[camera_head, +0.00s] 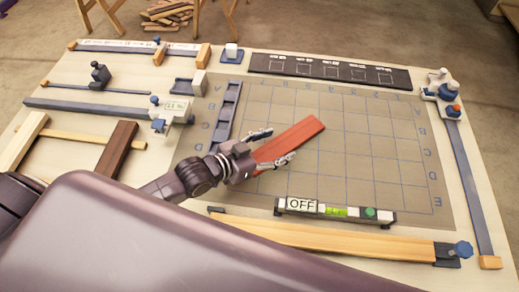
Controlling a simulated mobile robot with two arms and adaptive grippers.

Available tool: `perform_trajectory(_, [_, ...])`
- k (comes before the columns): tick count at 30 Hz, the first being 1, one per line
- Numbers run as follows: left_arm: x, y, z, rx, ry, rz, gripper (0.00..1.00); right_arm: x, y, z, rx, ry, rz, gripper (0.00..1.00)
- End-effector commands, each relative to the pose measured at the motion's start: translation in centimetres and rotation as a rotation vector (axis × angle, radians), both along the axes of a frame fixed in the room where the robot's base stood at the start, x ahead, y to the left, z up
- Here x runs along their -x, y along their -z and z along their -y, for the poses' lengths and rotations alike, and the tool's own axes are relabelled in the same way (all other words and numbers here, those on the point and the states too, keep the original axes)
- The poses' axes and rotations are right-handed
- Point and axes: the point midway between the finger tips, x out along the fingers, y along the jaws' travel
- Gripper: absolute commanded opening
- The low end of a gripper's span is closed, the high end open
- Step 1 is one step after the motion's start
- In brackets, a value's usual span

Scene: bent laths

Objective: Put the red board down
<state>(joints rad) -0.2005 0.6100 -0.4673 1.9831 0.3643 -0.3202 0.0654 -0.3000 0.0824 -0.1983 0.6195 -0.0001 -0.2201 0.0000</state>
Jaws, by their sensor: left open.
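The red board (297,139) lies tilted in the picture over the gridded mat (350,180), its far end pointing up and right. It looks flat on the mat, though a small gap below it cannot be ruled out. My left gripper (273,147) is open at the board's near left end, with one finger above that end and one below it in the picture. Whether the fingers touch the board cannot be told. My right gripper is not in view.
A dark strip with marked squares (330,72) runs along the mat's far edge. A small bar reading OFF (335,210) stands at its near edge. Blue-grey rails and wooden pieces (117,148) lie at the left; a clamp rail (470,180) is at the right. The mat's right half is clear.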

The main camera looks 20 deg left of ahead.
Motion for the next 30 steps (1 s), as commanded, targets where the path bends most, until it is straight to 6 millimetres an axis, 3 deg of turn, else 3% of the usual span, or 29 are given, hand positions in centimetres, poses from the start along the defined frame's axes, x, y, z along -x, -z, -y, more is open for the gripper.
perform_trajectory(6, [3.7,-1.5,-2.3,-0.004,0.003,-0.004,0.62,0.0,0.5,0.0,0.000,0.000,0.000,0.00])
perform_trajectory(13, [6.3,-2.9,-4.1,-0.002,0.000,-0.003,0.62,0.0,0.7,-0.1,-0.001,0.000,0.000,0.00])
perform_trajectory(19, [7.4,-3.6,-4.9,-0.001,0.000,-0.002,0.62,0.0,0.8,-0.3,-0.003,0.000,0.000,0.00])
perform_trajectory(30, [7.5,-3.8,-5.0,0.000,0.000,0.000,0.62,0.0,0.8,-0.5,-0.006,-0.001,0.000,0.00])
